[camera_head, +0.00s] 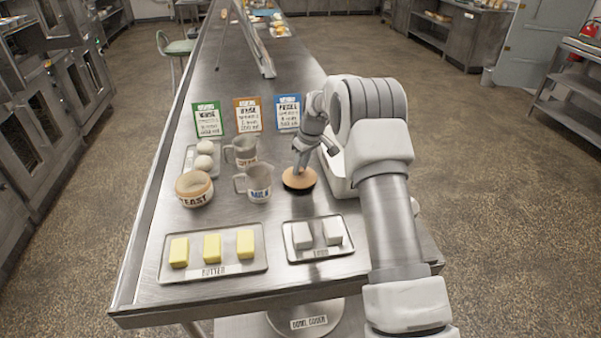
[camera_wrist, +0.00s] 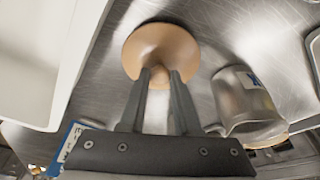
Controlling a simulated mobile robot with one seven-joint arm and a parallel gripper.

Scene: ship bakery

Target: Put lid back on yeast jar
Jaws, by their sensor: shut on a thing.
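The yeast jar (camera_head: 194,200) stands on the table at the left, with a tan rim, an open top and a label partly reading "EAST". The round tan lid (camera_head: 298,180) is at the right of the milk cup, with a dark band under its edge. My gripper (camera_head: 301,167) reaches down from above and is shut on the lid. In the wrist view the fingertips (camera_wrist: 160,75) close on the middle of the lid (camera_wrist: 152,42). I cannot tell whether the lid touches the table. The jar is not in the wrist view.
The milk cup (camera_head: 259,186) and another cup (camera_head: 242,152) stand between lid and jar. A butter tray (camera_head: 212,270) and a tray with white blocks (camera_head: 318,254) lie in front. Eggs (camera_head: 203,155) and upright cards (camera_head: 248,115) are behind.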

